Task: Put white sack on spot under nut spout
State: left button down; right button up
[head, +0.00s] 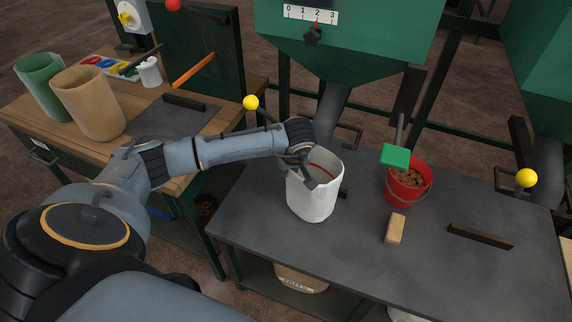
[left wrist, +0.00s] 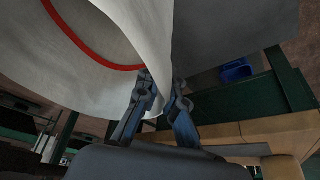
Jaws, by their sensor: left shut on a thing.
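The white sack (head: 313,199) is open at the top with a red line inside its rim. It is upright at the left end of the dark table, below and in front of the grey spout (head: 332,106) of the green hopper. I cannot tell whether its base touches the table. My left gripper (head: 311,179) is shut on the sack's near rim. In the left wrist view the fingers (left wrist: 158,105) pinch the white wall of the sack. The spot under the spout is not clearly seen. My right gripper is not in view.
On the dark table (head: 350,254) are a red bucket (head: 392,194) of brown pieces with a green-topped tool, a tan block (head: 395,229) and a dark bar (head: 480,236). A wooden bench (head: 140,142) at left holds green and tan sacks. A yellow-knobbed lever (head: 251,102) stands near my arm.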

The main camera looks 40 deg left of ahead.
pick_arm(q)
jog(key=shift+s+d+r, duration=0.15)
jog(key=shift+d, duration=0.25)
jog(key=c, duration=1.9)
grip_release()
jog(key=shift+f, duration=0.2)
jog(key=o, duration=0.4)
jog(key=shift+a+f, duration=0.1)
jog(key=shift+a, duration=0.1)
jog(key=shift+d, duration=0.1)
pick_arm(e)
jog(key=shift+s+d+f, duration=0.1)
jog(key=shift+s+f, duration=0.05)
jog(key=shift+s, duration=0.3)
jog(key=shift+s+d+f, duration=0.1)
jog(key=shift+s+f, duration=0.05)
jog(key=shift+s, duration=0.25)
pick_arm(q)
jog(key=shift+r, duration=0.2)
jog(key=shift+r, duration=0.25)
jog(key=b+v, duration=0.1)
jog(key=v, duration=1)
jog(key=shift+d+r, duration=0.15)
jog(key=shift+r, duration=0.15)
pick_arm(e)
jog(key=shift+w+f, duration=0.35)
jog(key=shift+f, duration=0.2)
